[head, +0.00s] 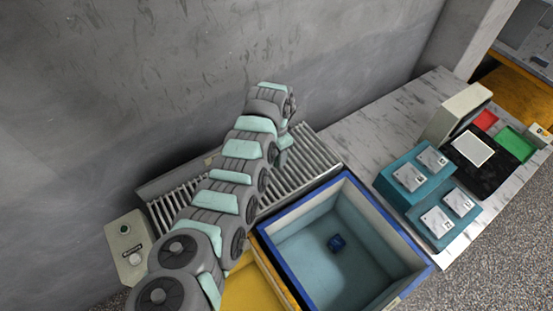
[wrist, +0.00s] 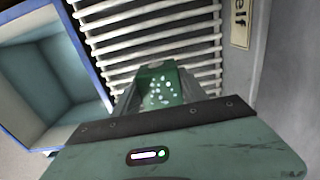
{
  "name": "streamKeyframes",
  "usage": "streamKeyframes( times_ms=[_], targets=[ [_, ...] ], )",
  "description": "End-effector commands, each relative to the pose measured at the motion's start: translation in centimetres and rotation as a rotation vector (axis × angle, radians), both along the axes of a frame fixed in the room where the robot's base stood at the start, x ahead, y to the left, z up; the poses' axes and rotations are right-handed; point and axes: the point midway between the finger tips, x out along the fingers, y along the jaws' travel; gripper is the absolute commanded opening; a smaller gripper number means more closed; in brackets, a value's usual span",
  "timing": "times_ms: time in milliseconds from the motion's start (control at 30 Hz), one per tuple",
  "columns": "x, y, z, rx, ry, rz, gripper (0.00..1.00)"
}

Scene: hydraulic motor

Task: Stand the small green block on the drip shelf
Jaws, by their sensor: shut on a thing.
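The small green block (wrist: 160,88), with pale spots on its face, is between the fingers of my gripper (wrist: 157,95) in the wrist view. My gripper is shut on it. The slatted rack, which looks like the drip shelf (head: 312,158), runs along the wall in the head view. Its pale bars (wrist: 150,22) lie behind the block in the wrist view. In the head view my gripper (head: 282,152) is mostly hidden by my arm over the rack, and the block cannot be made out. I cannot tell whether the block touches the bars.
A blue-rimmed bin (head: 390,230) with a small dark blue block (head: 337,243) inside stands in front of the rack. Teal blocks with white labelled pieces (head: 409,178) sit on the counter to the right. A grey wall (head: 180,80) closes the back.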

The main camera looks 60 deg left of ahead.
Motion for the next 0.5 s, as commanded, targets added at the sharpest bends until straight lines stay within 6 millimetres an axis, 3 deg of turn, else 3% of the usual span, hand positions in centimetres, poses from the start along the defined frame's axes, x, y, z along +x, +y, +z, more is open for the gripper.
streamKeyframes(
  times_ms=[300,500],
  targets=[
    [0.0,0.0,-3.5,0.0,0.001,0.0,0.0],
    [0.0,0.0,-3.6,0.001,-0.001,0.001,0.0]
  ],
)
